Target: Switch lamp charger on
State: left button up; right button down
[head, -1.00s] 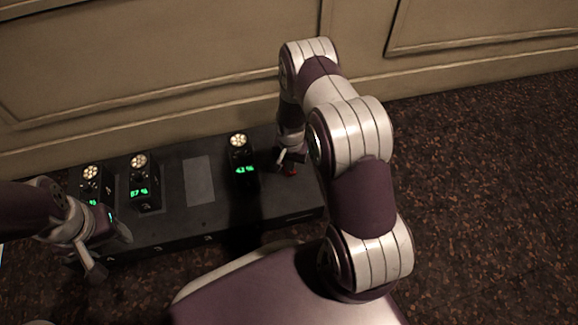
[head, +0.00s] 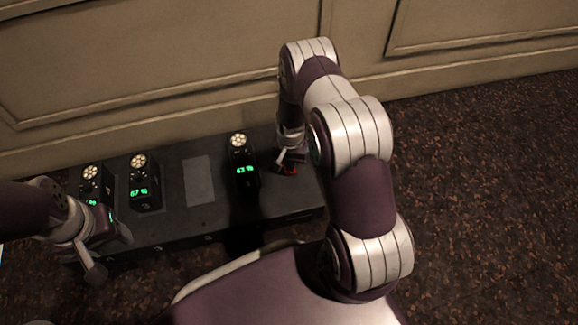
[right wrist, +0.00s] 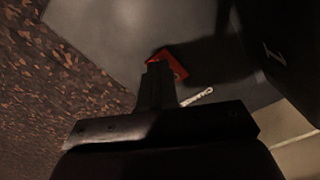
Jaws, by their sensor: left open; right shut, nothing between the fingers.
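The dark charger bench (head: 215,228) stands against the wall, with lamps in black housings on top. One lamp (head: 245,172) near its right end has a lit green display that appears to read 67 %. A red switch piece (head: 292,172) sits at the right end, and it also shows in the right wrist view (right wrist: 178,67). My right gripper (head: 288,163) is shut and empty at the red piece; its fingertips (right wrist: 155,68) partly cover it, and contact cannot be told. A pale metal lever (right wrist: 198,97) lies beside the fingers. My left gripper (head: 108,252) is open at the bench's front left.
Two more lamps, one (head: 140,182) further right and one (head: 92,183) partly behind my left arm, stand on the left half. A bare grey plate (head: 199,180) lies between the lamps. The panelled wall (head: 180,60) runs close behind; speckled floor (head: 480,200) is clear at right.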

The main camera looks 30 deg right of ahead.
jog(key=shift+f+b, duration=0.5)
jog(key=shift+f, duration=0.4)
jog(key=shift+r, duration=0.15)
notch_tip(320, 180, up, 7)
jog(key=p, duration=0.7)
dwell(0.4)
